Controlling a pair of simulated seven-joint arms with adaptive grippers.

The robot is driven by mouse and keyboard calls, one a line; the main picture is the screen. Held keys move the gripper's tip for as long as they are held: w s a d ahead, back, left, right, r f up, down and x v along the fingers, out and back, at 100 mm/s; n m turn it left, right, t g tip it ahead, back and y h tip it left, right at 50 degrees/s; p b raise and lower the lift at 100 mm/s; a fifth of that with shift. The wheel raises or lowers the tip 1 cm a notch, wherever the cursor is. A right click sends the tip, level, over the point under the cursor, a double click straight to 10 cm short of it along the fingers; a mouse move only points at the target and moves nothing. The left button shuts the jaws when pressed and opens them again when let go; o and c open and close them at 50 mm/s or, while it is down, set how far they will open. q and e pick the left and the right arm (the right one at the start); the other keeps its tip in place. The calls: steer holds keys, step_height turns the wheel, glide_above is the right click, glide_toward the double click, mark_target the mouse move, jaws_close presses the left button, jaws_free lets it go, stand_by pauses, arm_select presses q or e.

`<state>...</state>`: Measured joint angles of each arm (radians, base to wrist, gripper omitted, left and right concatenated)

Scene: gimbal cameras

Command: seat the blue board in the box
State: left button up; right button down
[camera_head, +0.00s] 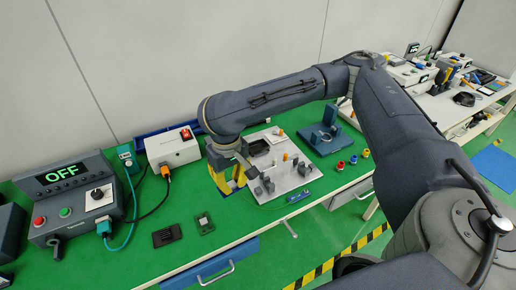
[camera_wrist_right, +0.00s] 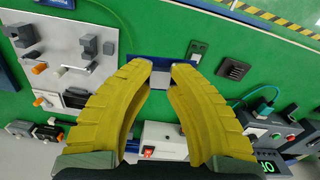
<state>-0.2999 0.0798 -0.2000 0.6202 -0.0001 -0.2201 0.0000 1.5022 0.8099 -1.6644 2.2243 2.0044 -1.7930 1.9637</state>
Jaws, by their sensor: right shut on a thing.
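My right gripper (camera_head: 234,187) points down over the green bench, just left of the grey fixture plate. In the right wrist view its yellow fingers (camera_wrist_right: 161,66) are closed on a thin blue board (camera_wrist_right: 131,58) with a grey patch in the middle. I cannot tell for certain which thing is the box. A white box (camera_head: 172,148) with a red switch stands behind and left of the gripper; it also shows in the wrist view (camera_wrist_right: 165,140). My left gripper is out of view.
The fixture plate (camera_head: 299,176) carries grey blocks and orange pegs. A control unit (camera_head: 72,196) reading OFF stands at left, with cables. A dark vented piece (camera_head: 166,235) and a small green module (camera_head: 204,222) lie in front. A blue stand (camera_head: 325,133) is at right.

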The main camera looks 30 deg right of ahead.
stand_by(0.5)
steer(key=shift+s+f, duration=0.3)
steer(key=shift+f, duration=0.15)
steer(key=shift+w+a+f+m, duration=0.3)
steer(key=shift+w+a+f, duration=0.15)
steer(key=shift+a+f, duration=0.1)
steer(key=w+d+f+m, duration=0.1)
steer(key=w+d+m, duration=0.15)
steer(key=w, duration=0.55)
steer(key=w+d+f+m, duration=0.1)
steer(key=w+d+f, duration=0.15)
steer(key=w, duration=0.55)
steer(key=w+d+f+n, duration=0.1)
steer(key=w+d, duration=0.3)
steer(key=d, duration=0.6)
steer(key=w+d+f+n, duration=0.1)
steer(key=w+d, duration=0.2)
steer(key=d, duration=0.7)
steer(key=shift+w+d+f+n, duration=0.3)
steer(key=shift+w+d+n, duration=0.05)
steer(key=shift+w, duration=0.05)
